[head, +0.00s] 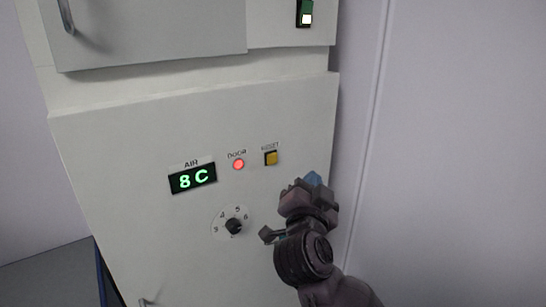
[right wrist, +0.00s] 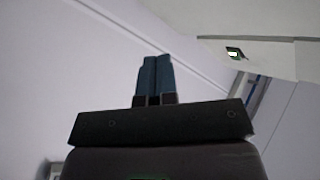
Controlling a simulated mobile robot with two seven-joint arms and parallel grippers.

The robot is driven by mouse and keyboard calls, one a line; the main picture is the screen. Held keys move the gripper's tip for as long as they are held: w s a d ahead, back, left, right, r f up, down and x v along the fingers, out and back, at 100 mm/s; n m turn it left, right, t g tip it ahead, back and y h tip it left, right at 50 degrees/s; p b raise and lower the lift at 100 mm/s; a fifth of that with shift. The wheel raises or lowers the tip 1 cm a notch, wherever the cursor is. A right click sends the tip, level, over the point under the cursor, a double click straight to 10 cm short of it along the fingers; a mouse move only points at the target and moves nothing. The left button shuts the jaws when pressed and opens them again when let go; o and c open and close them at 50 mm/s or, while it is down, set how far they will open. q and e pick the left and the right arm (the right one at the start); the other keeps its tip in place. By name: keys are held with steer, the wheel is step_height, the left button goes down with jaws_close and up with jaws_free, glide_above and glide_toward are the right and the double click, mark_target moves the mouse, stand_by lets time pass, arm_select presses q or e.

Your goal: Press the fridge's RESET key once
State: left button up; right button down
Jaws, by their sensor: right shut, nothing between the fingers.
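The fridge (head: 120,170) is a pale cabinet front in the head view. In the right wrist view the two blue fingers (right wrist: 155,80) lie together. The RESET key does not show in that view. My left gripper is not in view.
The AIR display (head: 192,178) reads 8 C. A black dial (head: 234,226) with numbers sits below it, left of my right wrist. A pale wall (head: 460,130) stands right of the fridge.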

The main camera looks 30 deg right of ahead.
mark_target(272, 159)
steer(key=shift+w+a, duration=0.1)
steer(key=shift+w, duration=0.1)
stand_by(0.3)
arm_select(q)
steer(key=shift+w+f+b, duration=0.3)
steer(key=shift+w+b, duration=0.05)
steer(key=shift+b, duration=0.4)
arm_select(e)
steer(key=w, duration=0.8)
steer(key=shift+w+a, duration=0.3)
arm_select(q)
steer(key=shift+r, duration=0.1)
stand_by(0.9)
